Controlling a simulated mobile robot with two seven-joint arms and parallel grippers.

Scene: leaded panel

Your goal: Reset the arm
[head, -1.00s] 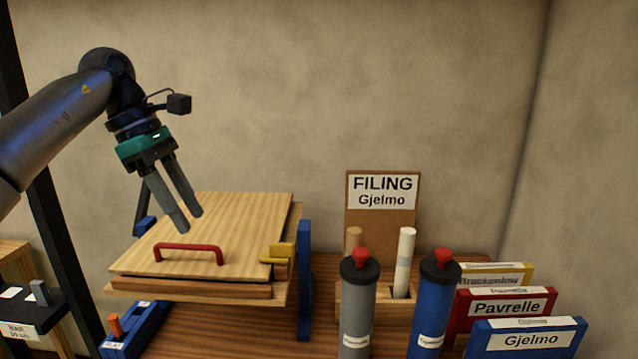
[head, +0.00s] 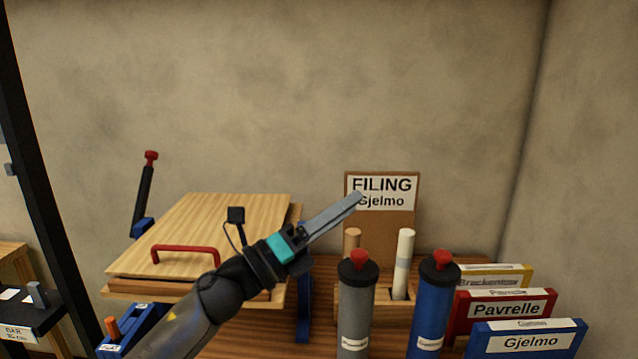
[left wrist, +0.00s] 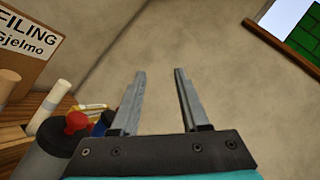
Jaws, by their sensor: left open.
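My left arm comes in from the bottom of the head view, in front of the wooden lidded press (head: 215,225). My left gripper (head: 358,197) points up and to the right, its tips overlapping the left edge of the FILING Gjelmo sign (head: 390,218). In the left wrist view the left gripper (left wrist: 159,75) has its two fingers apart with only bare wall between them. It is open and empty. My right gripper is in neither view.
A grey cylinder (head: 356,315) and a blue cylinder (head: 432,310) with red knobs stand at the front. Labelled boxes, such as the red Pavrelle box (head: 505,307), stand right. A red handle (head: 186,249) is on the press lid. Space above the table is free.

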